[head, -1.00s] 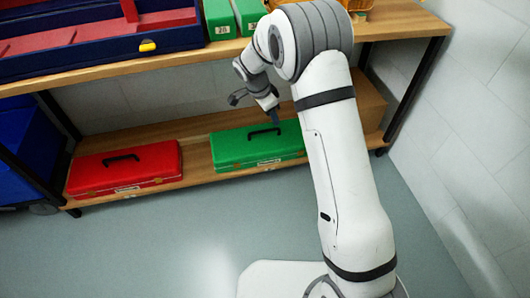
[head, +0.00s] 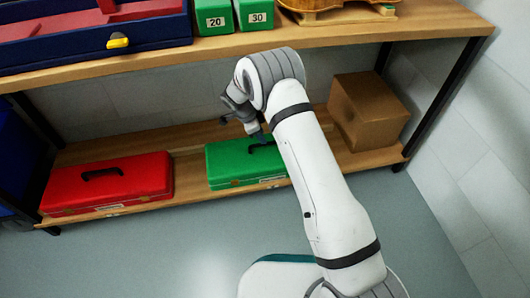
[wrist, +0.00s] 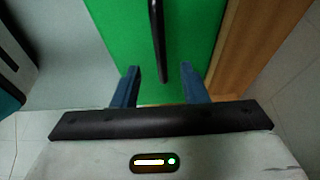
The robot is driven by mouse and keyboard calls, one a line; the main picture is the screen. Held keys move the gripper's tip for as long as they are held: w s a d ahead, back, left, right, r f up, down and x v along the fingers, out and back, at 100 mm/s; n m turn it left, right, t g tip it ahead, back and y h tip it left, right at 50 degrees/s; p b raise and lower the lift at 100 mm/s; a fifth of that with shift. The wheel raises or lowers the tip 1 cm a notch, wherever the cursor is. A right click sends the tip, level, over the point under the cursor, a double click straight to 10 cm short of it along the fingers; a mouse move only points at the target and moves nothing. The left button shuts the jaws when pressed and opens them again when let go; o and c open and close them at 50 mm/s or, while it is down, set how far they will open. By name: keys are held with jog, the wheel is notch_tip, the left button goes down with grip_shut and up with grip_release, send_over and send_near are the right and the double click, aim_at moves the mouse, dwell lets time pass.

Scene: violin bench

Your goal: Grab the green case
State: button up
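The green case (head: 225,168) lies flat on the lower shelf, its right part hidden behind my arm in the head view. In the wrist view the green case (wrist: 110,30) fills the upper middle, with its black handle (wrist: 158,40) running down the picture. My gripper (head: 262,137) is just above the case. In the wrist view my gripper (wrist: 160,85) is open, its two blue fingers apart, with the near end of the handle between them in the picture. I cannot tell how far the fingertips are above the handle.
A red case (head: 108,184) lies to the left on the lower shelf (head: 188,170). A cardboard box (head: 368,112) stands to the right. The floor in front is clear.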

aim_at(267, 153)
jog(key=x, duration=0.3)
jog(key=shift+r, duration=0.1)
jog(key=b+x, duration=0.1)
jog(key=x, duration=0.3)
jog(key=shift+d+f, duration=0.1)
jog(key=shift+f, duration=0.2)
grip_shut()
jog(key=shift+w+r, duration=0.1)
jog(key=shift+r, duration=0.05)
dwell(0.8)
